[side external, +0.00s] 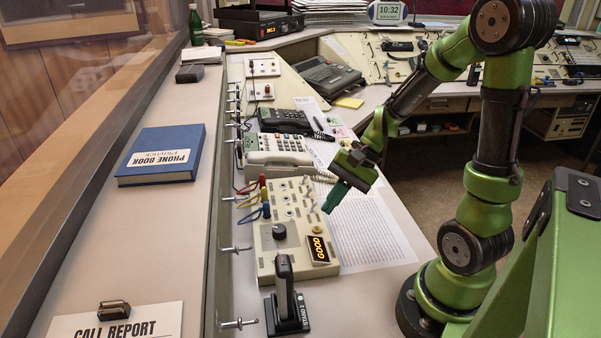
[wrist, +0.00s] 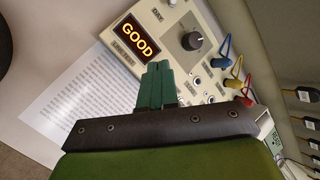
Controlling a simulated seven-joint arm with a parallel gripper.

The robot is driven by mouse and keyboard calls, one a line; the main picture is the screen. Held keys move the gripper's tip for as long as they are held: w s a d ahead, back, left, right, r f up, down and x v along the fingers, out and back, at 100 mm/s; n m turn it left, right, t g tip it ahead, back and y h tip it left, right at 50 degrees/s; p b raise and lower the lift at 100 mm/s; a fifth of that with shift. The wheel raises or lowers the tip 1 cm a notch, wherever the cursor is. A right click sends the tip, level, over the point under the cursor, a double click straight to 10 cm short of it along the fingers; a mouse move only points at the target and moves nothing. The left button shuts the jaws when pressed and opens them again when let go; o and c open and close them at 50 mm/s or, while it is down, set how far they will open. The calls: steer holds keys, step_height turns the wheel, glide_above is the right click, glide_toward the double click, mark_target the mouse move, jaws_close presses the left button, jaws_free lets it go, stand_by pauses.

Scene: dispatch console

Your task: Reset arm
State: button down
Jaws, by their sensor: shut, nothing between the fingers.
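My green arm reaches over the dispatch console from the right. My gripper (side external: 335,196) points down and is shut, with nothing between its green fingers. It is just right of and above the beige control panel (side external: 264,262) in the side view. In the wrist view the shut fingers (wrist: 158,84) lie across the near edge of the panel (wrist: 165,30). I cannot tell whether they touch it. The panel has a dark knob (side external: 279,231), a lit display reading GOOD (side external: 319,249) and red, yellow and blue plugs (wrist: 221,50).
A printed sheet (side external: 372,235) lies right of the panel. Phones (side external: 278,150) sit behind. A blue phone book (side external: 163,154) and a call report (side external: 120,324) lie on the left ledge. Metal toggles line the ledge's edge.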

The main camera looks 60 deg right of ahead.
steer(key=s+a+r+n+t+h, duration=0.2)
steer(key=a+r+n, duration=0.2)
steer(key=r, duration=0.3)
steer(key=s+a+r+n+t+h, duration=0.1)
steer(key=s+a+r+n+h, duration=0.1)
steer(key=a+r+n, duration=0.2)
step_height(320, 180, up, 3)
steer(key=shift+s+f+n+t, duration=0.15)
steer(key=shift+n+t, duration=0.25)
steer(key=shift+n, duration=0.8)
